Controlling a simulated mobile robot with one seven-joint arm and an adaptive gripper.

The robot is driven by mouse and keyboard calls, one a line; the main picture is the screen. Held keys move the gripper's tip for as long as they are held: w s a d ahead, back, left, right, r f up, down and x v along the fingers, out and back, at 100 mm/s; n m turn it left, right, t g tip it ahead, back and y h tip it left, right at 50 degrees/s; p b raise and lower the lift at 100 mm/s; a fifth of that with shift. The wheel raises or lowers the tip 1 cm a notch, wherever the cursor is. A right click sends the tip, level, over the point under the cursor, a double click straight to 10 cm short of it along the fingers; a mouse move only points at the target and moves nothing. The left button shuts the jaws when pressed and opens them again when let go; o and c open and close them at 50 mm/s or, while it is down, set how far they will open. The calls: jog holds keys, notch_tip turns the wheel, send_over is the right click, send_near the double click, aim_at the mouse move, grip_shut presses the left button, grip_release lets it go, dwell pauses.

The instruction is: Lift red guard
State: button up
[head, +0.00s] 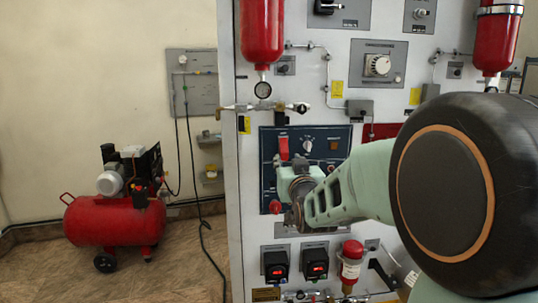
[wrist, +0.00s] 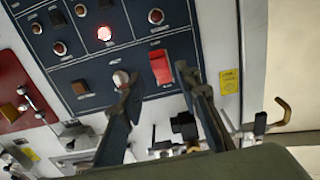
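The red guard (head: 284,148) is a small upright red cover on the dark blue switch panel (head: 335,132). In the wrist view the red guard (wrist: 160,67) shows between my two fingertips, nearer the right one. My gripper (wrist: 157,86) is open and empty, its dark fingers spread towards the panel. In the head view my gripper (head: 281,168) is just below the guard, and my wrist and arm hide the lower panel. The gap between the fingers and the guard is hard to judge; I see no clear contact.
A light round knob (wrist: 121,78) sits beside the guard, close to my left finger. A lit red lamp (wrist: 104,33) and several small switches share the panel. Brass and black valve fittings (wrist: 185,128) lie near the fingers. A red compressor (head: 115,219) stands on the floor at left.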

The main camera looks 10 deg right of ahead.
aim_at(285, 154)
jog(key=w, duration=0.6)
jog(key=shift+w, duration=0.4)
grip_shut()
